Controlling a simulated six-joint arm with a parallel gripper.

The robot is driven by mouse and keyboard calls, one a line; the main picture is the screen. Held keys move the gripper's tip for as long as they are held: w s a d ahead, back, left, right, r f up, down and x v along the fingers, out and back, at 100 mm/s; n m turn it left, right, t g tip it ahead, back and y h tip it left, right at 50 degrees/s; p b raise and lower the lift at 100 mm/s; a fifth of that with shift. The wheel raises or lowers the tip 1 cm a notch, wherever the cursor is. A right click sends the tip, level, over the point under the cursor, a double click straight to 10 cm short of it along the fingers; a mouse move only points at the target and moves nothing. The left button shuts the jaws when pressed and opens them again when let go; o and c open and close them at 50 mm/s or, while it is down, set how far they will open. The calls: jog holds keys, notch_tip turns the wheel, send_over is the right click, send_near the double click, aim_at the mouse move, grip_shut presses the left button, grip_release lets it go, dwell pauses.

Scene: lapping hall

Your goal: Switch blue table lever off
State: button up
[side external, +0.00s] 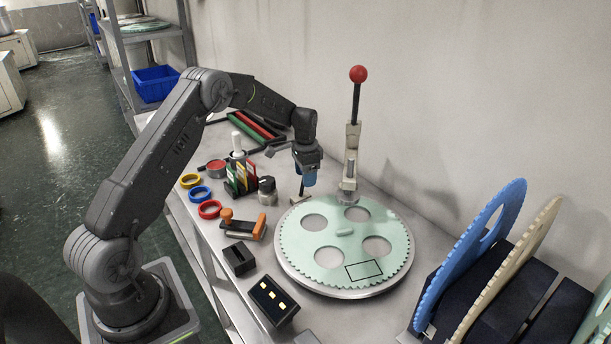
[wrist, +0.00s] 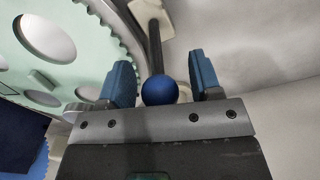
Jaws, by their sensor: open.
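In the wrist view, the blue ball knob (wrist: 160,91) of a lever sits between the two blue fingers of my gripper (wrist: 160,62). The fingers are open, with a visible gap on each side of the knob. The lever's dark rod (wrist: 154,45) runs from the knob to a pale base (wrist: 148,8) at the top. In the side external view, my gripper (side external: 308,180) points down behind the round table's toothed disc. The blue knob cannot be told apart from the blue fingers there.
A pale green toothed disc (side external: 345,232) lies on the round table. A red-knobbed upright lever (side external: 358,74) stands behind it, right of my gripper. A dark knobbed block (side external: 267,190), colored rings (side external: 209,209) and an orange-handled tool (side external: 243,226) lie left. Upright discs (side external: 480,245) stand right.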

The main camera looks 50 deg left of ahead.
jog(key=shift+f, duration=0.25)
grip_shut()
dwell(0.4)
